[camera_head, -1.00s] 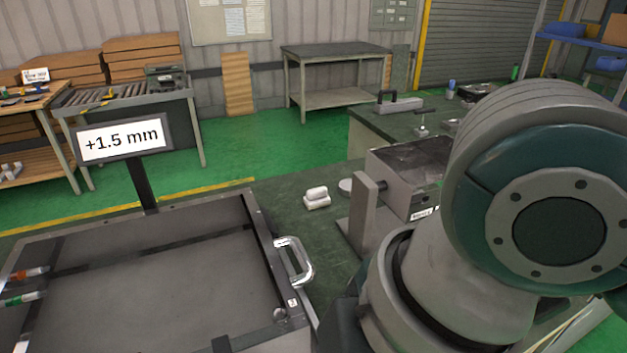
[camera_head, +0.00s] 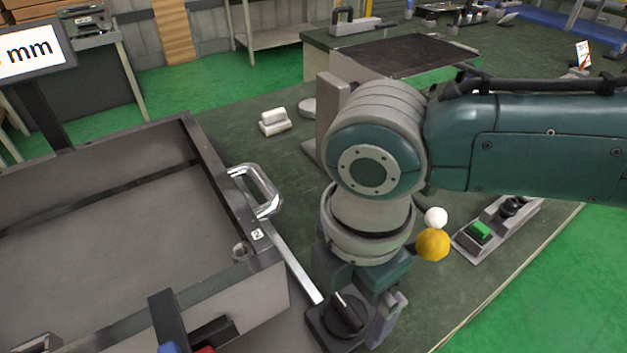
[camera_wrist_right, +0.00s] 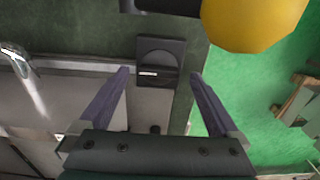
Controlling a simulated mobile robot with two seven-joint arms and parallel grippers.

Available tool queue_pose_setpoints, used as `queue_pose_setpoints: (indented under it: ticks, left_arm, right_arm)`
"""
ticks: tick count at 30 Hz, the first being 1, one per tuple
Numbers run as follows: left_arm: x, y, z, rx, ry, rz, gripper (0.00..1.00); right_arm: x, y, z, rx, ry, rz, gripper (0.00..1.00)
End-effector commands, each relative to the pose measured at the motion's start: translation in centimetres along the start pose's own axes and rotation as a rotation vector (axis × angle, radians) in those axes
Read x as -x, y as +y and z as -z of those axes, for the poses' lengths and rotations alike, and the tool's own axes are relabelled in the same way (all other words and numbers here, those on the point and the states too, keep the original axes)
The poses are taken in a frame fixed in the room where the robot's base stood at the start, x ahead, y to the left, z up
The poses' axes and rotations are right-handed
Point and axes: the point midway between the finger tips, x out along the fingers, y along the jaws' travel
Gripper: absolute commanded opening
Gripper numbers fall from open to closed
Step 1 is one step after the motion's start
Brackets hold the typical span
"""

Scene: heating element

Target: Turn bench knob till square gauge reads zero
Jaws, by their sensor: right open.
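The bench knob (camera_head: 345,314) is a black round dial with a raised grip bar and a pale mark on a square dark base, near the bottom middle of the head view. It also shows in the right wrist view (camera_wrist_right: 158,62), upper middle, between the two fingers as seen. My right gripper (camera_wrist_right: 160,74) is open, pointing down over the knob, with nothing held; contact with the knob cannot be told. The gauge display (camera_head: 32,50) is a white panel on a dark post at upper left; only "mm" shows, its number cut off. My left gripper is not in view.
A grey open box (camera_head: 90,230) with a metal handle (camera_head: 262,192) fills the left. A yellow ball (camera_head: 433,244) and a green-button box (camera_head: 480,232) sit right of my right wrist. White blocks (camera_head: 274,121) lie behind on the dark green bench.

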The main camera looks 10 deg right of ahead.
Motion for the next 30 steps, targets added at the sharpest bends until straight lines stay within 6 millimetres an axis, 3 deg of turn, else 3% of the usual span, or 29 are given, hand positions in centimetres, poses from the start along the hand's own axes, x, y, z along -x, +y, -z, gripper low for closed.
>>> queue_pose_setpoints:
  ticks: [3,12,30]
  left_arm:
    - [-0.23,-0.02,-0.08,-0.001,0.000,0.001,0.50]
    - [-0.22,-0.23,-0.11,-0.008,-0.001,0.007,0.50]
    - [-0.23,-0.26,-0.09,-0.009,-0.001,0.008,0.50]
  right_arm:
    - [-0.96,0.01,0.03,0.000,0.000,-0.001,0.97]
    - [-1.11,0.02,0.03,0.001,0.000,-0.002,0.96]
    - [-1.08,0.01,0.02,0.000,0.000,-0.001,0.29]
